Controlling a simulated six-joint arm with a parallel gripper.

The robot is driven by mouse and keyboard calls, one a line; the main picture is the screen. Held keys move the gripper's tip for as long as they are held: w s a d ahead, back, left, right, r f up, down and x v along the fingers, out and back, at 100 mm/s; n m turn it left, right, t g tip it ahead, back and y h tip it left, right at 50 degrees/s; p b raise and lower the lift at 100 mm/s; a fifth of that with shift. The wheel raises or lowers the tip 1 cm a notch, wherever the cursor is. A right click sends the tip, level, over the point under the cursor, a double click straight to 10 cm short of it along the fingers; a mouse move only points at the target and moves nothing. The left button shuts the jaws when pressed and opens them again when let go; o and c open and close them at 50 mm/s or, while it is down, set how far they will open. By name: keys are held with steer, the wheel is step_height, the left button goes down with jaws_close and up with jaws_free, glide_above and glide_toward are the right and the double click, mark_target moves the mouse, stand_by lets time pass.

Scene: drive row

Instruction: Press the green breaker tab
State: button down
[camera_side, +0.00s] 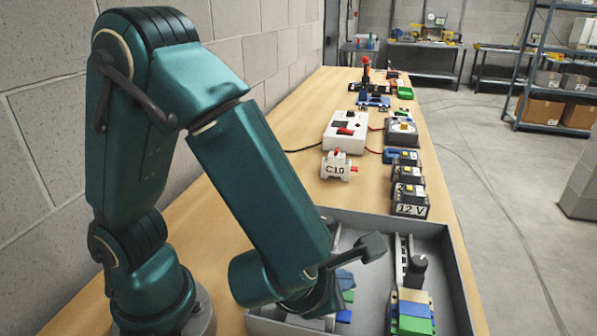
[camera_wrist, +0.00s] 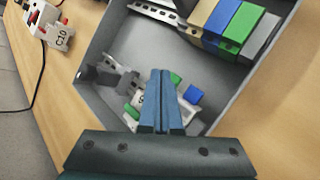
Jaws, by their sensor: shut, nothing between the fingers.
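My gripper (camera_wrist: 161,72) is shut and empty, pointing down into the grey box (camera_wrist: 92,48). In the side view my gripper (camera_side: 346,279) is low inside the left half of the same box (camera_side: 463,290). Beside the fingers in the wrist view are a small green piece (camera_wrist: 175,78) on the right and another green piece (camera_wrist: 131,112) on the left. A white labelled device (camera_wrist: 140,98) is partly hidden behind the fingers. I cannot tell which green piece is the breaker tab, or whether the fingers touch anything.
Tan, blue and green terminal blocks (camera_side: 413,312) sit on a rail in the box. A black knob (camera_side: 417,268) stands near them. A white C10 breaker (camera_side: 338,166) and several 12 V units (camera_side: 410,200) stand on the wooden bench beyond the box.

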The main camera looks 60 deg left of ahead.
steer(key=shift+f, duration=0.15)
stand_by(0.6)
steer(key=shift+f, duration=0.3)
steer(key=shift+f, duration=0.4)
stand_by(0.5)
steer(key=shift+s+a+f, duration=0.1)
steer(key=shift+f, duration=0.35)
stand_by(0.6)
steer(key=shift+a+r, duration=0.1)
steer(key=shift+r, duration=1.15)
steer(key=shift+r, duration=2.45)
